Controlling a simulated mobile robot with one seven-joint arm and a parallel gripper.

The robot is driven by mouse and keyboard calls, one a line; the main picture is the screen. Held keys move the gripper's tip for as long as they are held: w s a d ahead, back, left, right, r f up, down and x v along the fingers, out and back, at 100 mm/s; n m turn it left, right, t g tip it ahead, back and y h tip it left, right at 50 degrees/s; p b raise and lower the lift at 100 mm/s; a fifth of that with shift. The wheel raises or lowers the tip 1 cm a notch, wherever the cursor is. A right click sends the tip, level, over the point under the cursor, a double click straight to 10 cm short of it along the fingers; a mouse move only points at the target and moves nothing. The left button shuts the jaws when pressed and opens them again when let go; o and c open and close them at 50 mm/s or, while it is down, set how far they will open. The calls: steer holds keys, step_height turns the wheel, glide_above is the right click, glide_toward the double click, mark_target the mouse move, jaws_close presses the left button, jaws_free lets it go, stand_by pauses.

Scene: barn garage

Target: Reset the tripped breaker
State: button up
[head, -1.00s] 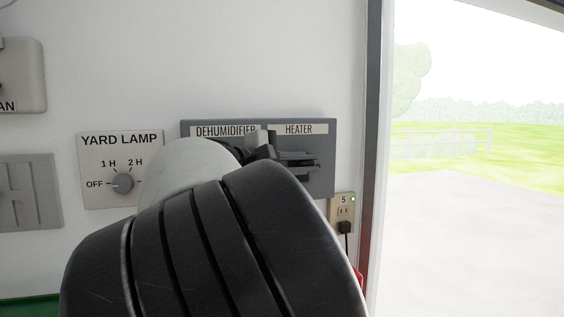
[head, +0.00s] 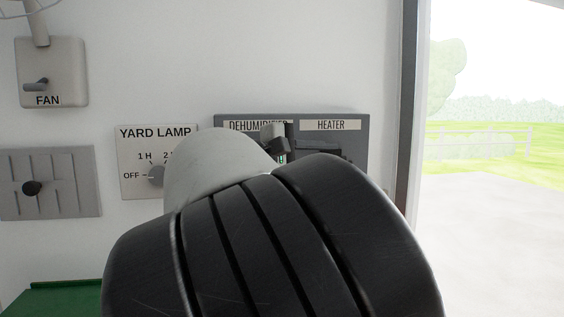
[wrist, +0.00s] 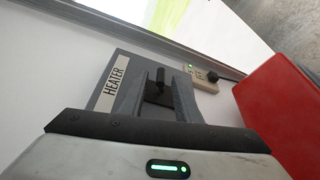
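The grey breaker panel (head: 355,125) is on the white wall, with a DEHUMIDIFIER label (head: 257,125) on its left half and a HEATER label (head: 331,125) on its right half. My arm covers most of its lower part in the head view. In the wrist view, my gripper (wrist: 158,100) points at the heater half, beside the HEATER label (wrist: 115,82). Its two fingers are apart. A black lever (wrist: 158,73) shows between and just beyond them; I cannot tell whether they touch it.
A YARD LAMP dial (head: 156,175), a FAN switch (head: 50,75) and a grey slotted plate with a black knob (head: 32,188) are to the left. A doorway opens at right.

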steer(key=b+v, duration=0.1)
steer(key=v, duration=1.2)
steer(key=shift+s+a, duration=0.15)
steer(key=shift+a, duration=0.15)
steer(key=s+d+f+m+g+y, duration=0.2)
steer(key=d+f+g+y, duration=0.35)
steer(key=d+f, duration=1.05)
steer(key=s+f+m+t+y, duration=0.1)
steer(key=s+f+m+y, duration=0.2)
steer(key=s+f, duration=0.3)
steer(key=s+a+f+m+t+y, duration=0.1)
steer(key=s+f+m+y, duration=0.3)
steer(key=s, duration=1)
step_height(320, 180, down, 3)
steer(key=shift+s+a+r+y, duration=0.15)
steer(key=shift+s+y, duration=0.25)
steer(key=shift+y, duration=0.35)
